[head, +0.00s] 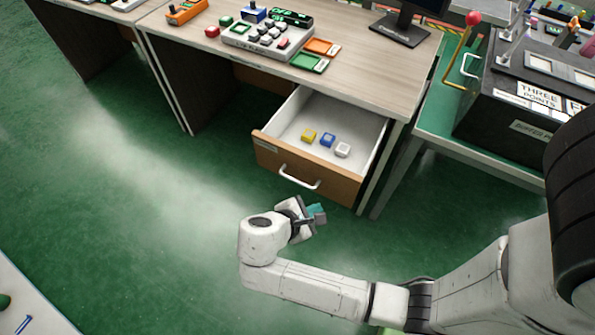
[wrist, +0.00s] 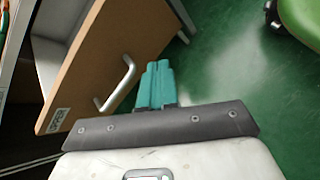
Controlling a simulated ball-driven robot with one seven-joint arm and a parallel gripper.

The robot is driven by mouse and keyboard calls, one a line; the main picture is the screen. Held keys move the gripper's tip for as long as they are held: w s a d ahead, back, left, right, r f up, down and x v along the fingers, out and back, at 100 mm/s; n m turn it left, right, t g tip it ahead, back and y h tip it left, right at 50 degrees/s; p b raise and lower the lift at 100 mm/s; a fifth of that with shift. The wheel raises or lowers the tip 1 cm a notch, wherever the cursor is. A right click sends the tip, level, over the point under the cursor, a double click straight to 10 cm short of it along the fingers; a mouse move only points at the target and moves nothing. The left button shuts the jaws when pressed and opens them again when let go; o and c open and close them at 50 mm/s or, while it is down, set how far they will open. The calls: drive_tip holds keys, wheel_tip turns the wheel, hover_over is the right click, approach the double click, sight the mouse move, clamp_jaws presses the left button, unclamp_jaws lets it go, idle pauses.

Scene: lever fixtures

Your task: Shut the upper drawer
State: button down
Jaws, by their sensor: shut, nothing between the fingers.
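An open drawer (head: 270,146) with a wooden front and white inside sticks out from under the desk in the head view. A yellow, a blue and a white small block lie in it. Its pale bar handle (head: 300,178) is on the front; the front also shows in the wrist view (wrist: 110,45), with the handle (wrist: 117,85) left of my fingers. I cannot tell whether another drawer lies below it. My gripper (head: 318,215) is shut and empty, with teal fingers (wrist: 155,85). It is in front of the drawer front, seemingly close to the handle but apart from it.
The desk (head: 370,68) carries a button panel (head: 266,40), coloured trays and a monitor stand (head: 400,30). A black box (head: 520,95) with a red-knobbed lever stands on a green table at the right. The green floor (head: 140,200) before the desk is clear.

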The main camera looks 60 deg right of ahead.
sight(305, 159)
drive_tip(key=w+a+r+n+t+h+b, duration=0.2)
drive_tip(key=w+a+n+t+h+b, duration=0.1)
drive_tip(key=w+a+n+h, duration=0.45)
drive_tip(key=shift+n+h, duration=0.25)
drive_tip(key=shift+n, duration=0.5)
drive_tip(key=d, duration=0.5)
drive_tip(key=w+d, duration=0.1)
drive_tip(key=d, duration=1)
drive_tip(key=shift+w+f+p, duration=0.15)
drive_tip(key=shift+f+p, duration=0.05)
drive_tip(key=shift+p, duration=0.1)
drive_tip(key=shift+d, duration=0.55)
drive_tip(key=w+d+b, duration=0.1)
drive_tip(key=d+b, duration=0.6)
drive_tip(key=d, duration=1.8)
drive_tip(key=shift+d+r, duration=0.15)
drive_tip(key=shift+r, duration=0.05)
